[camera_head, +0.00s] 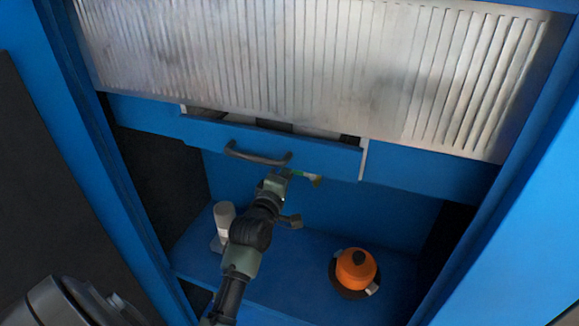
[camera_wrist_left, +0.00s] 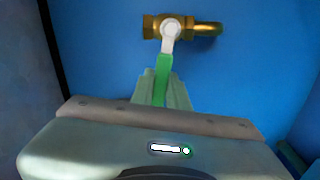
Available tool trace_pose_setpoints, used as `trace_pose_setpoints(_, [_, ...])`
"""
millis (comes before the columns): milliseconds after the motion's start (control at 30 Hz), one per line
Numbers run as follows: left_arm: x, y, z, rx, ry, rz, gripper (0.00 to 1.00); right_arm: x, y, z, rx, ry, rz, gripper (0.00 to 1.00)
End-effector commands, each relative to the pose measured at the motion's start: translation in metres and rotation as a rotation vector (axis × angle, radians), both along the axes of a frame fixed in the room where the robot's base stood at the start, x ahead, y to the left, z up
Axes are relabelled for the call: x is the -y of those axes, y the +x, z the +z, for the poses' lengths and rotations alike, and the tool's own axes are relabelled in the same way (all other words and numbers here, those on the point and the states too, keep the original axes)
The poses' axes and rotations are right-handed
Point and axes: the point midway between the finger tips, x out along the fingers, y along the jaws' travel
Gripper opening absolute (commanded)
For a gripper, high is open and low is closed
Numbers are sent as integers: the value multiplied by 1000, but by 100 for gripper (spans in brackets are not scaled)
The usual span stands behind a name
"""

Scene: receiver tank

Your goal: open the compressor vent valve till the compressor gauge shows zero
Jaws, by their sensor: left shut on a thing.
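The vent valve is a small brass valve (camera_wrist_left: 152,27) with a brass elbow pipe at its right, in front of the blue back wall. Its lever has a white metal end and a green sleeve (camera_wrist_left: 163,70). In the wrist view the lever points down, across the valve body. My left gripper (camera_wrist_left: 164,92) is shut on the green sleeve; its jaws hide the lever's lower end. I see no gauge face. My right gripper is not in view.
A blue drawer (camera_head: 330,158), slightly open, with a dark handle (camera_head: 258,155), is just above my gripper. A ribbed metal shutter (camera_head: 300,60) hangs above. On the blue floor (camera_head: 285,275) stand a whitish cylinder (camera_head: 224,213) and an orange object with a black knob (camera_head: 355,272).

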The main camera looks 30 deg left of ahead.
Motion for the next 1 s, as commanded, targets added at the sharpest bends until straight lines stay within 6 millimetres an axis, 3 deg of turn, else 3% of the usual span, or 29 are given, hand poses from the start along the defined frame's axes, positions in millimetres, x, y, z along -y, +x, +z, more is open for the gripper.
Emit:
trace_pose_setpoints(33, [0, 0, 7, -15, 40, 0, 0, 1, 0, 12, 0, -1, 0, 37])
trace_pose_setpoints(500, [12, 3, 31, -116, 465, -2, 0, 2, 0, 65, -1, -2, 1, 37])
trace_pose_setpoints(1000, [30, 7, 46, -209, 859, -2, 0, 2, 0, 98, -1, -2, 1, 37])
